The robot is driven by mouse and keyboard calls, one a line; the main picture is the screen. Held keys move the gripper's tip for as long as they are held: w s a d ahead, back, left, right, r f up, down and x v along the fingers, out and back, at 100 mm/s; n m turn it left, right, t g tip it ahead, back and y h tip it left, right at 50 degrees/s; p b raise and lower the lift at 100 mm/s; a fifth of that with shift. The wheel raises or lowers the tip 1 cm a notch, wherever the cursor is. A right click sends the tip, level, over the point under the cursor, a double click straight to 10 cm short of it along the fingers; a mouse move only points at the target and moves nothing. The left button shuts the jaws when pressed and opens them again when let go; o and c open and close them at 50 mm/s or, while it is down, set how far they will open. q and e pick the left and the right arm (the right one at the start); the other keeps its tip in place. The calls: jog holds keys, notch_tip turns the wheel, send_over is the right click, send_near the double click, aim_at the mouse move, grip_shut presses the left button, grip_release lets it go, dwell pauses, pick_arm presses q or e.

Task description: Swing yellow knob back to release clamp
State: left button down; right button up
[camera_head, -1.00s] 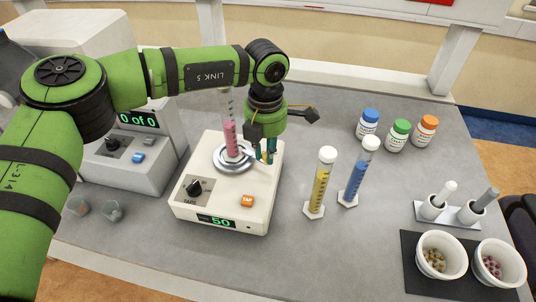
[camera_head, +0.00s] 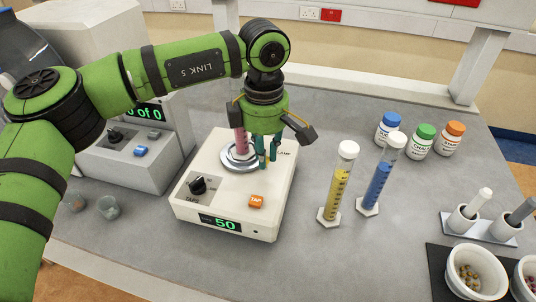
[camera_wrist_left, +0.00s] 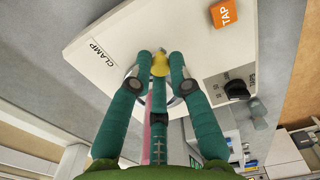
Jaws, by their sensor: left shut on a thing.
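The tapping machine (camera_head: 225,200) is a cream box with a black dial, an orange TAP button (camera_head: 256,202) and a display reading 50. A pink-filled cylinder (camera_head: 241,142) stands upright on its round metal holder (camera_head: 235,163). My left gripper (camera_head: 266,163) points down beside the cylinder, on its right, over the machine's back right part. In the left wrist view its teal fingers (camera_wrist_left: 160,76) close around the yellow knob (camera_wrist_left: 160,64), near the CLAMP label (camera_wrist_left: 102,53). The fingers hide most of the knob and clamp in the head view. My right gripper is out of view.
A yellow-filled cylinder (camera_head: 338,187) and a blue-filled one (camera_head: 378,182) stand close on the right. Capped bottles (camera_head: 420,140), mortars (camera_head: 470,222) and bowls stand farther right. Another machine (camera_head: 135,165) is at left. The bench front is mostly clear.

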pick_arm(q)
jog(key=shift+a+m, duration=0.1)
jog(key=shift+m, duration=0.3)
jog(key=c, duration=1.2)
grip_release()
jog(key=shift+o, duration=0.2)
notch_tip(320, 180, up, 12)
